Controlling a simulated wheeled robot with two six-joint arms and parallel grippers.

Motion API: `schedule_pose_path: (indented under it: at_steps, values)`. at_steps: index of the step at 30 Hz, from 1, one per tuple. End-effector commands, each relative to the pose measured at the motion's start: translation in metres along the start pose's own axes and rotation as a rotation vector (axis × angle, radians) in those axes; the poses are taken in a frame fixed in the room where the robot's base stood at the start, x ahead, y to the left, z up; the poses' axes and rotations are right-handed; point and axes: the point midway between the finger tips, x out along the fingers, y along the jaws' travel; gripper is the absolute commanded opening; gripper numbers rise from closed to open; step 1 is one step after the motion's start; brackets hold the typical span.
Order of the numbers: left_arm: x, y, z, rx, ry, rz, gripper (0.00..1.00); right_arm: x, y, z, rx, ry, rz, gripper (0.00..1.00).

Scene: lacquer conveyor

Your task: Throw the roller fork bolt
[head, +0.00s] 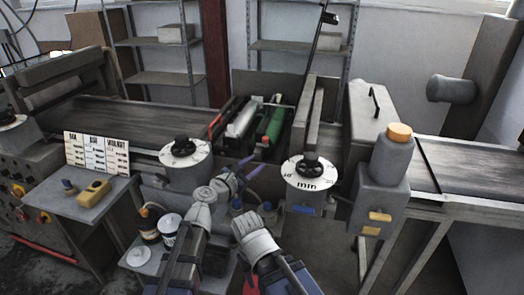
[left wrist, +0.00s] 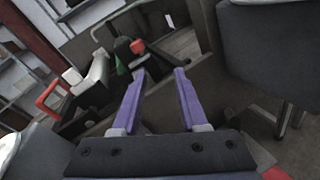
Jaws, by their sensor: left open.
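The roller section of the conveyor holds a white roller (head: 242,121) and a green roller (head: 274,126) in a dark frame. A red-ended part (left wrist: 137,46) on the dark frame shows just beyond my left fingertips in the left wrist view; I cannot tell whether it is the fork bolt. A red handle (left wrist: 52,97) is further left there. My left gripper (head: 249,167), with purple fingers, is in front of the roller frame; in the left wrist view (left wrist: 160,71) its jaws are open with nothing between them.
Round white dials with black knobs stand left (head: 186,151) and right (head: 309,171) of my left gripper. A grey block with an orange-capped bottle (head: 392,155) is at right.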

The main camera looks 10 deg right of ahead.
Motion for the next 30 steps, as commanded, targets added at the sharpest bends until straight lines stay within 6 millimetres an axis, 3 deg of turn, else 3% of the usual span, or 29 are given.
schedule_pose_path:
  at_steps: [3, 7, 17, 30]
  values:
    - [0.009, 0.015, 0.006, -0.225, -0.047, 0.079, 0.43, 0.004, 0.0, 0.0, 0.0, 0.0, 0.0, 0.5]
    - [0.011, 0.024, 0.009, -0.349, -0.071, 0.121, 0.43, 0.005, -0.001, 0.0, 0.0, 0.0, 0.0, 0.5]
    - [0.02, 0.026, 0.01, -0.369, -0.075, 0.126, 0.43, 0.004, 0.0, 0.0, 0.0, 0.0, 0.0, 0.5]
    - [0.081, 0.035, 0.013, -0.367, -0.075, 0.125, 0.43, 0.004, 0.0, 0.0, 0.0, 0.0, 0.0, 0.5]
